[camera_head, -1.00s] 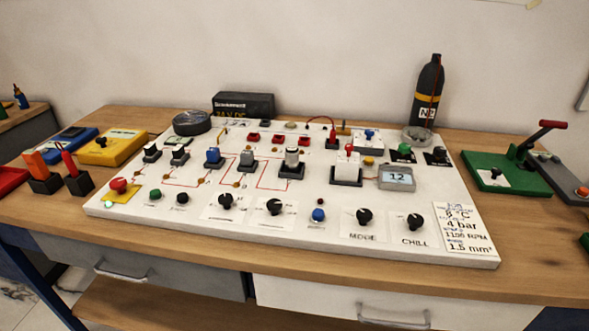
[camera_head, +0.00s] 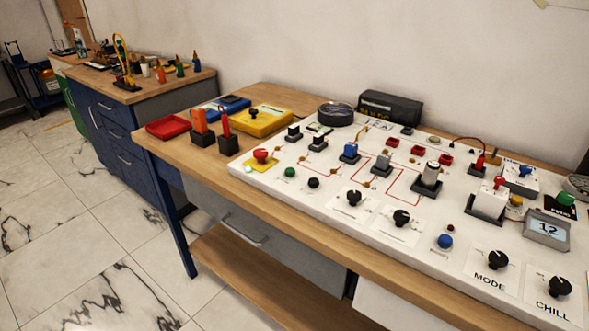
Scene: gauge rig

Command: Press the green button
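A small green button (camera_head: 290,172) sits on the left front part of the white panel (camera_head: 335,216), just right of the red mushroom button (camera_head: 262,155) on its yellow plate. A black button (camera_head: 313,183) is close beside it on the right. A larger green knob or button (camera_head: 566,199) stands on a black base at the panel's right side, near the picture's edge. Neither of my grippers shows in the head view.
The panel lies on a wooden bench (camera_head: 215,163) with drawers below. A red tray (camera_head: 168,127), holders with orange and red tools, and a yellow box (camera_head: 257,122) stand left of it. Another bench (camera_head: 195,84) is further left. The marble floor at left is clear.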

